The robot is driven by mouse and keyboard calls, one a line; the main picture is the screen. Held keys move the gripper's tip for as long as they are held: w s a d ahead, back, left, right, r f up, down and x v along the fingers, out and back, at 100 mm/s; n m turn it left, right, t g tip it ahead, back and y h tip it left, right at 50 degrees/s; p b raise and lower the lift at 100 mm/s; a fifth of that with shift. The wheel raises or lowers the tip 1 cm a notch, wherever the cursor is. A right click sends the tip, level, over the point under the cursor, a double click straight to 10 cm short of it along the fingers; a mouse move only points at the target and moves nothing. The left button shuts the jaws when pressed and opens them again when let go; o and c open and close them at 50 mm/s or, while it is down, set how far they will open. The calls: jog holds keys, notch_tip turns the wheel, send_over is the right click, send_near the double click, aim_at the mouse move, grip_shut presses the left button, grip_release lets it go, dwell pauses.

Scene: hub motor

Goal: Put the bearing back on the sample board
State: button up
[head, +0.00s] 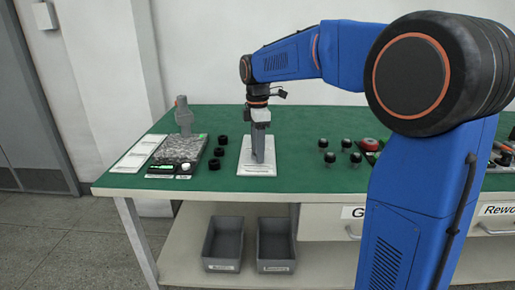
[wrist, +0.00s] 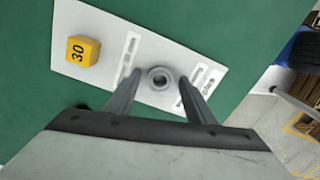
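The sample board is a white plate (head: 257,172) on the green table in the head view. It fills the middle of the wrist view (wrist: 90,25), with slots and printed labels. The bearing, a small grey ring (wrist: 160,78), shows on the board in the wrist view. A yellow block marked 30 (wrist: 82,51) stands on the board to its left. My gripper (head: 258,157) points down at the board. In the wrist view my gripper (wrist: 159,82) has its fingers apart, one on each side of the bearing, with visible gaps. The head view does not show the bearing clearly.
Left of the board are several black round parts (head: 220,152) and a grey granite block (head: 180,149) with a grey stand. To the right are several black knobs (head: 345,143) and a red button (head: 370,144). Two grey bins (head: 223,245) sit on the lower shelf.

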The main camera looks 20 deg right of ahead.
jog(key=shift+r, duration=0.15)
notch_tip(320, 180, up, 12)
jog(key=s+d+f+m+t, duration=0.1)
jog(key=s+d+f+m, duration=0.15)
jog(key=s, duration=0.35)
jog(key=s+d+f+m+t, duration=0.1)
jog(key=s+f+m, duration=0.15)
jog(key=s, duration=0.35)
jog(key=s+d+f+m, duration=0.1)
jog(key=s+m, duration=0.3)
jog(key=s, duration=0.2)
jog(key=s+d+f+m+t, duration=0.2)
jog(key=s+f+m, duration=0.6)
jog(key=s+f, duration=0.6)
jog(key=shift+s+d+f+t, duration=0.3)
jog(key=shift+s+t, duration=0.1)
jog(key=shift+s, duration=0.35)
